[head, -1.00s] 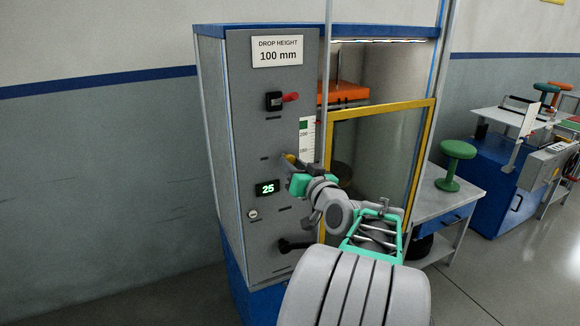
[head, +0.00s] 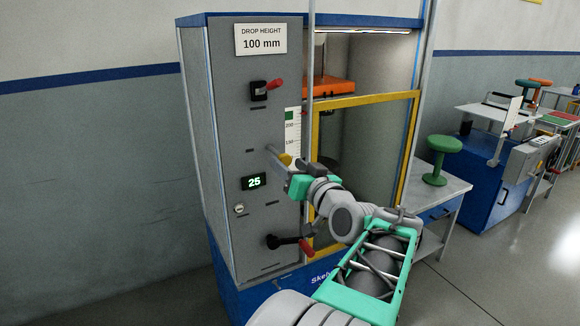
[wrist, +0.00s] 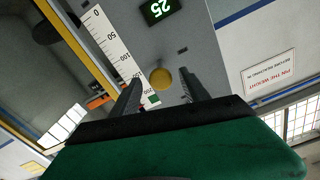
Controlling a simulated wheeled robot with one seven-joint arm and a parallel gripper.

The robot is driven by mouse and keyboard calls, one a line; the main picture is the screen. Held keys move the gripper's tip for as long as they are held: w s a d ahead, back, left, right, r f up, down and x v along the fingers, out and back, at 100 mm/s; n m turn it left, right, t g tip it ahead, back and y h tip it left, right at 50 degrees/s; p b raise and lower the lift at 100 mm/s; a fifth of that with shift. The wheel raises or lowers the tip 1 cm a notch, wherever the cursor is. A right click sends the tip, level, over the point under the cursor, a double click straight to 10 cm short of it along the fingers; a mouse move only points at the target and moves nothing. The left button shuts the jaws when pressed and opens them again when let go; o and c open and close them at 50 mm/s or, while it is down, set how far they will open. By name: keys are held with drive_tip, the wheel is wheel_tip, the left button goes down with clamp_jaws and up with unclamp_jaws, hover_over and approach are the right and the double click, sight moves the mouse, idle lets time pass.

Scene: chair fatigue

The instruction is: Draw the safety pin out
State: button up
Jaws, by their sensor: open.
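A round yellow knob (head: 285,159), which looks like the safety pin's head, sits on the grey front panel (head: 228,120) of the test cabinet, beside the white height scale. In the wrist view the yellow knob (wrist: 161,78) lies between the two dark fingers, with a gap to each side. My gripper (head: 279,156) is open and empty, its fingers pointing at the panel. In the head view one finger passes beside the knob, and my gripper's green body hides part of the panel edge.
The panel carries a red-tipped switch (head: 266,89) above, a display reading 25 (head: 254,182), and a black lever with a red grip (head: 290,243) below. A yellow-framed guard (head: 366,98) and orange block (head: 330,87) are at the right. A green stool (head: 440,160) stands on a side bench.

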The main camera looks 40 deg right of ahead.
drive_tip(key=shift+s, duration=0.1)
drive_tip(key=v, duration=0.7)
drive_tip(key=shift+s+a+b, duration=0.2)
drive_tip(key=shift+s+b, duration=0.1)
drive_tip(key=shift+b, duration=0.15)
